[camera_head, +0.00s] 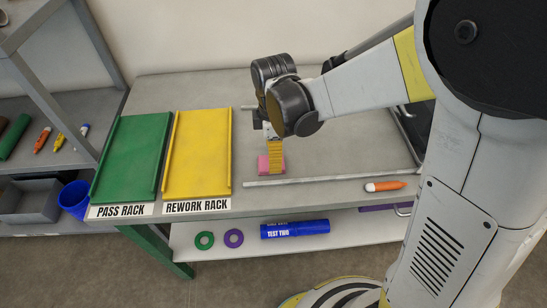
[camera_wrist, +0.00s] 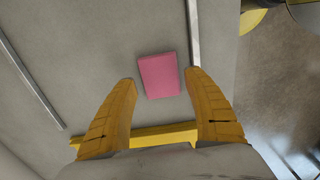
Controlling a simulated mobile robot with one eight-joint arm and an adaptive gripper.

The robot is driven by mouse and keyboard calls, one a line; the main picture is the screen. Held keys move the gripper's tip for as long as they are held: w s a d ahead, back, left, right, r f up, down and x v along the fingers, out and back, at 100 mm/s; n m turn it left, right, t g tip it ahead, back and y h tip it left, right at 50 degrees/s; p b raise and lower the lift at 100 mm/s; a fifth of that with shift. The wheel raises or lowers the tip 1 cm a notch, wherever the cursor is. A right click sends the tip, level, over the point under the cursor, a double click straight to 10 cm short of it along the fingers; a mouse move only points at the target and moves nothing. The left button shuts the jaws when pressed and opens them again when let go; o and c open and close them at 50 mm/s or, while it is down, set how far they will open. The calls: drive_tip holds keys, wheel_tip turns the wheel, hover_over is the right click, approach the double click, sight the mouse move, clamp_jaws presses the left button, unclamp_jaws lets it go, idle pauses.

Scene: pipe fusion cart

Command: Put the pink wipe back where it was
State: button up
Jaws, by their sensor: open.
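The pink wipe (camera_head: 264,165) is a small flat block lying on the grey table top, right of the yellow rework rack. In the wrist view the pink wipe (camera_wrist: 159,75) lies just beyond and between my fingertips, and nothing holds it. My gripper (camera_head: 276,166) points down over it, and its yellow fingers cover part of it in the head view. In the wrist view my gripper (camera_wrist: 162,78) has its two fingers spread wide apart and empty. I cannot tell the exact height of the fingertips above the table.
A green pass rack (camera_head: 131,155) and yellow rework rack (camera_head: 198,152) lie at left. A metal rail (camera_head: 320,180) runs along the table's front, with an orange marker (camera_head: 385,187) before it. A blue TEST TWO cylinder (camera_head: 295,229) and rings (camera_head: 233,238) sit on the lower shelf.

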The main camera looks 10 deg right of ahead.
wheel_tip(320, 180, up, 8)
drive_tip(key=p, duration=0.3)
drive_tip(key=s+d+r+m+t, duration=0.7)
drive_tip(key=d+m, duration=0.5)
drive_tip(key=m, duration=0.5)
drive_tip(key=s+r, duration=0.2)
drive_tip(key=s, duration=0.1)
drive_tip(key=shift+s+d+m, duration=0.3)
drive_tip(key=shift+s+d, duration=0.1)
drive_tip(key=shift+f+b, duration=0.1)
drive_tip(key=shift+b, duration=0.2)
